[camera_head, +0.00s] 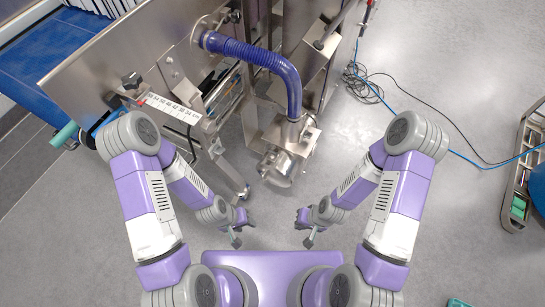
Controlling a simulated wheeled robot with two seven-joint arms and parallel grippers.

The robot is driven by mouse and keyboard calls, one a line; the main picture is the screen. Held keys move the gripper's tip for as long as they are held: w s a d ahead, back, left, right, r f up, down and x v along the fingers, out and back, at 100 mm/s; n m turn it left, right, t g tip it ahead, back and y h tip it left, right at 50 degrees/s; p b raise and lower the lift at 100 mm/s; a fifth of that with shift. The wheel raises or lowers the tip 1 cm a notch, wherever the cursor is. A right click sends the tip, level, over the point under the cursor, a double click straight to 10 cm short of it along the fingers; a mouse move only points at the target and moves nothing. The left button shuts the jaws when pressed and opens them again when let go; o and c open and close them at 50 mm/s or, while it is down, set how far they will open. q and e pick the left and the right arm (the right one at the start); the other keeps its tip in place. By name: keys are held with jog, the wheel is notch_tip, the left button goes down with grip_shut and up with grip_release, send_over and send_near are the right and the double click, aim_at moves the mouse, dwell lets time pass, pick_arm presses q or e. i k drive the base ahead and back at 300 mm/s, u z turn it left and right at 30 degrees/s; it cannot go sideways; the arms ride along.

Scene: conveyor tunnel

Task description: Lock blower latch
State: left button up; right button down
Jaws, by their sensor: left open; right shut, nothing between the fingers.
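The metal blower (279,166) stands ahead of me near the middle of the view, with a blue corrugated hose (250,52) running into its top. The latch is too small to tell apart from the other metal parts. My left gripper (243,233) is open and empty, in front of the blower and to its left. My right gripper (304,232) is shut on nothing, in front of the blower and to its right. Both are apart from the blower.
A steel conveyor frame (120,57) with a ruler strip (171,107) fills the left. Blue and black cables (435,114) cross the floor at right. A metal-framed cart (523,175) stands at the far right. Bare floor (430,220) lies to the right.

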aim_at(272, 154)
jog(key=u, duration=0.2)
jog(key=k, duration=0.4)
jog(key=z, duration=1)
jog(key=i, duration=1.45)
jog(key=u, duration=2.2)
